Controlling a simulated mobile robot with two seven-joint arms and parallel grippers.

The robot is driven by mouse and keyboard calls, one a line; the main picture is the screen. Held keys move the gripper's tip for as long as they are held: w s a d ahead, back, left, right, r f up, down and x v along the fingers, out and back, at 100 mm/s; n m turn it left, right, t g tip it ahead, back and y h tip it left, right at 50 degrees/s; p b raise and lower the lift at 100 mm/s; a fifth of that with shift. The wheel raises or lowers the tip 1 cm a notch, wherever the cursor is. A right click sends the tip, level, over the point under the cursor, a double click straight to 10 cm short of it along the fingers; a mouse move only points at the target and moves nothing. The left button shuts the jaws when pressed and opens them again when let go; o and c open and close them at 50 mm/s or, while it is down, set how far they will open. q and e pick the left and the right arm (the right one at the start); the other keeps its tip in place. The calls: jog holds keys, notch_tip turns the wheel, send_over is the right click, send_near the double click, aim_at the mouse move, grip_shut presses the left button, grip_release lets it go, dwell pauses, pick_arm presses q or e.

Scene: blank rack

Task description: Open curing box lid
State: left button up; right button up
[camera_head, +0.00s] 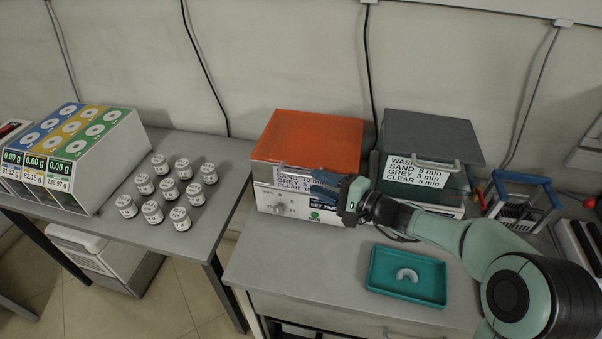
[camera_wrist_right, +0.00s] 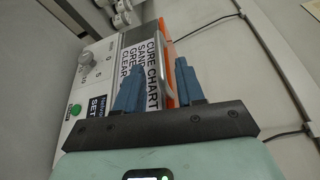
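The curing box has an orange lid (camera_head: 312,135) that lies shut over a white body with a knob (camera_head: 280,208) and a cure chart. A pale handle bar runs along the lid's front edge and is partly hidden by my gripper. My right gripper (camera_head: 320,186) is in front of the lid's front edge. In the right wrist view its blue fingers (camera_wrist_right: 160,88) are apart, with the orange lid edge (camera_wrist_right: 170,62) and the chart (camera_wrist_right: 148,85) showing between and beyond them. I cannot tell whether they touch the lid. My left gripper is out of view.
A grey-lidded wash box (camera_head: 432,136) stands to the right, then a blue rack (camera_head: 522,200). A teal tray (camera_head: 380,285) with a pale curved piece lies in front. Several jars (camera_head: 170,188) stand on the left table. The bench front left is clear.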

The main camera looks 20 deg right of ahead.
aim_at(307, 177)
jog(key=x, duration=0.6)
jog(key=shift+p, duration=0.3)
grip_shut()
